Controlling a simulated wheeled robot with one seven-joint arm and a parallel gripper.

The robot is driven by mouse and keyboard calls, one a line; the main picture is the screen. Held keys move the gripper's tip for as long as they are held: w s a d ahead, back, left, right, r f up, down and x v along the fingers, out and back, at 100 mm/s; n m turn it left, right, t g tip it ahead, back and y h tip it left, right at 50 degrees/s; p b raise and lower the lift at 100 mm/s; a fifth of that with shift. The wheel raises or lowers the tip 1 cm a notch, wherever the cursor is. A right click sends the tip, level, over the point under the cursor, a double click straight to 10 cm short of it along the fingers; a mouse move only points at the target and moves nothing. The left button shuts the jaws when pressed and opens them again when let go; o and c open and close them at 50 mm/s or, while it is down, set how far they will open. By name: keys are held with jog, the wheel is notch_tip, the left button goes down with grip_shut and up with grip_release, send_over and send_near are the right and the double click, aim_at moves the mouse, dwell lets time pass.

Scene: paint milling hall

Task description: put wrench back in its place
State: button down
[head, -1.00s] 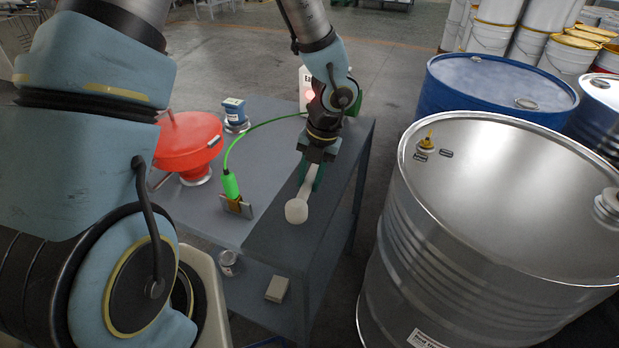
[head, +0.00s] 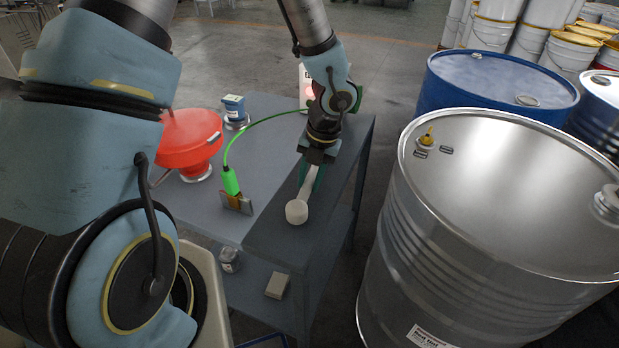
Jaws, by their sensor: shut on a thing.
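My gripper (head: 312,165) is over the right part of the grey table (head: 268,238). Its jaws are shut on a pale, long-handled tool (head: 297,211) with a thick round end. The tool slants down toward the table's near edge, its round end lowest. I cannot tell whether the round end touches the tabletop. Its shape does not clearly show whether it is the wrench, and I see no other wrench. Green parts show beside the handle at the jaws. The upper end of the handle is hidden by my gripper.
A red funnel (head: 188,140), a blue-topped container (head: 234,110) and a green clamp with a cable (head: 231,182) are on the table. A steel drum (head: 480,240) and blue drum (head: 480,85) stand right. A small box (head: 277,285) and jar (head: 229,260) are below.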

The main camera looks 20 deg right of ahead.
dwell(0.6)
jog(key=shift+r+p, duration=0.8)
jog(key=shift+p, duration=0.2)
jog(key=shift+f, duration=0.2)
jog(key=shift+f+b, duration=0.3)
jog(key=shift+f, duration=0.4)
dwell(0.6)
jog(key=shift+r+p, duration=0.15)
jog(key=shift+p, duration=0.15)
jog(key=shift+r+p, duration=0.7)
jog(key=shift+p, duration=0.15)
jog(key=shift+f, duration=0.25)
